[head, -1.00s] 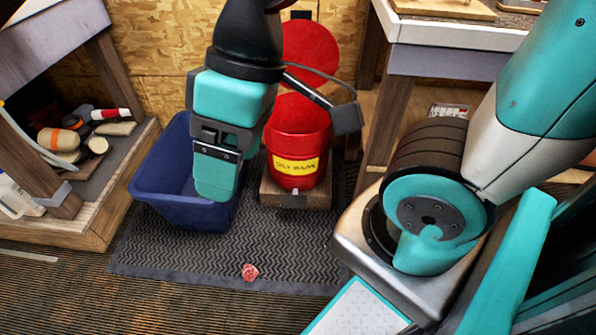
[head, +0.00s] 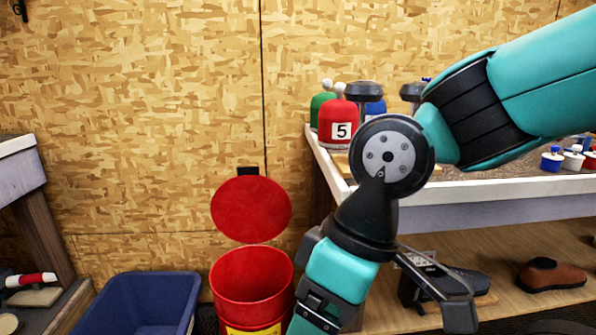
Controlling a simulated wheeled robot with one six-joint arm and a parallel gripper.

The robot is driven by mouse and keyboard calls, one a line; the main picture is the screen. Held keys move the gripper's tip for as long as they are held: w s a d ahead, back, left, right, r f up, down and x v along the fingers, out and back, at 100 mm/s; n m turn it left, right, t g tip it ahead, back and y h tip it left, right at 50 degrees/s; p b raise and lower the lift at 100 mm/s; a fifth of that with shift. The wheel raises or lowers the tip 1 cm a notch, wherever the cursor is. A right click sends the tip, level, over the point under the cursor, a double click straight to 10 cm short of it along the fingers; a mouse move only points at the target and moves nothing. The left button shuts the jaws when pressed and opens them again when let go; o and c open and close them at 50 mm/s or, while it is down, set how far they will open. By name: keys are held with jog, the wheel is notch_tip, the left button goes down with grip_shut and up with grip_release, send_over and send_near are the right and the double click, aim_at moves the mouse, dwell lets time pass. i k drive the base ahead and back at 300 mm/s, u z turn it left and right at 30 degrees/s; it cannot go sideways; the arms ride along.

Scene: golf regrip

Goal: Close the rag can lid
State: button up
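The rag can (head: 250,287) is a red round bin with a yellow label, standing on the floor in the lower middle of the head view. Its round red lid (head: 251,209) stands open, upright behind the can's mouth near the wall, with a small black piece at its top edge. My gripper (head: 312,318) hangs at the lower right of the can, beside it in the picture.
A blue tub (head: 140,303) stands left of the can. A workbench (head: 480,205) on the right carries numbered golf head covers (head: 338,128), with shoes (head: 552,274) on its lower shelf. A wooden wall (head: 130,110) rises behind.

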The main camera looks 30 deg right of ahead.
aim_at(250, 207)
jog(key=z, duration=0.15)
jog(key=k, duration=0.9)
jog(key=z, duration=0.55)
jog(key=i, duration=0.85)
jog(key=u, duration=0.9)
jog(key=i, duration=0.9)
jog(key=u, duration=0.75)
